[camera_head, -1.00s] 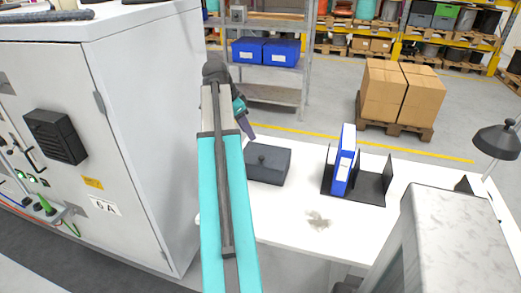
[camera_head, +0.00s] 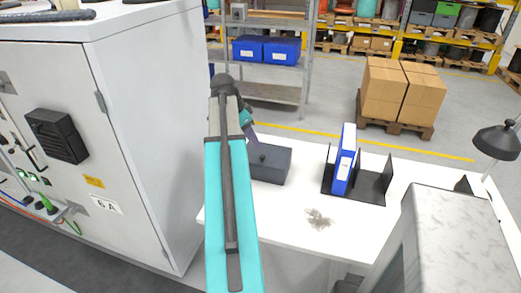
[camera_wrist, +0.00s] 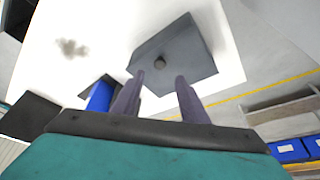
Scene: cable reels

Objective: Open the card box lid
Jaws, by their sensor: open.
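The card box (camera_head: 270,166) is a dark grey box with a small round knob (camera_head: 262,157) on its lid, standing on the white table. The lid lies shut on it. In the wrist view the card box (camera_wrist: 188,45) shows with its knob (camera_wrist: 160,63) just beyond my fingertips. My gripper (camera_wrist: 160,80) is open and empty, its two purple-grey fingers apart. In the head view my gripper (camera_head: 254,148) is close to the knob, above the left side of the box. Whether a finger touches the box cannot be told.
A black file holder (camera_head: 365,190) with a blue binder (camera_head: 344,160) stands right of the box. A grey smudge (camera_head: 318,218) marks the table (camera_head: 290,225). A tall white cabinet (camera_head: 150,130) stands on the left. A lamp (camera_head: 497,142) is at the right.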

